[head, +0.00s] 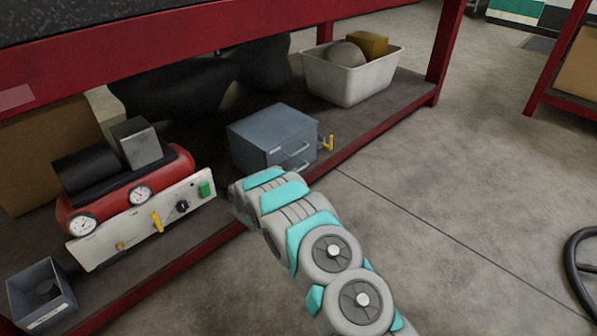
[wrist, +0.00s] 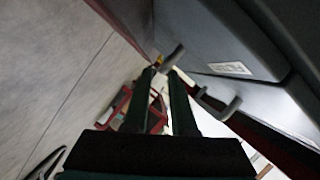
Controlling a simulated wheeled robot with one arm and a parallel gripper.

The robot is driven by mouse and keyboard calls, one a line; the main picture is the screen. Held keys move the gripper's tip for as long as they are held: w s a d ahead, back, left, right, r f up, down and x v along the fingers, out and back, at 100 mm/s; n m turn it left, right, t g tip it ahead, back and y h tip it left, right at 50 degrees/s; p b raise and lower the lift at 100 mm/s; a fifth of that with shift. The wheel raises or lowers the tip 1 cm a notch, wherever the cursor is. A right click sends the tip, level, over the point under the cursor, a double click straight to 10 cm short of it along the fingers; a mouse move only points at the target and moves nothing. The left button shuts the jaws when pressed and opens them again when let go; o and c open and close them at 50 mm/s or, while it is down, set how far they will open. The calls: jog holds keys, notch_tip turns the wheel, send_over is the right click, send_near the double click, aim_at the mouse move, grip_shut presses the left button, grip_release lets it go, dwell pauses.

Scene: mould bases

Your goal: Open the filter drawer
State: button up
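A blue-grey cabinet (head: 268,134) stands on the low shelf, with two bar handles, an upper one (head: 297,149) and a lower one (head: 303,164), on its front. Its drawers look shut. In the wrist view the cabinet front (wrist: 215,40) fills the upper right, with a small label (wrist: 230,68) too blurred to read. One handle (wrist: 173,57) shows just beyond my fingertips and another (wrist: 221,106) to their right. My gripper (wrist: 162,72) is open, with a gap between its fingers and nothing clearly held. In the head view my arm hides the gripper.
A red compressor (head: 130,190) with gauges and a valve panel stands left of the cabinet. A white bin (head: 350,82) stands behind right. A yellow valve (head: 328,142) sticks out beside the cabinet. The red table beam (head: 150,50) runs overhead.

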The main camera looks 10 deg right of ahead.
aim_at(298, 171)
jog(key=shift+x, duration=2.15)
jog(key=shift+w+r, duration=0.1)
grip_shut()
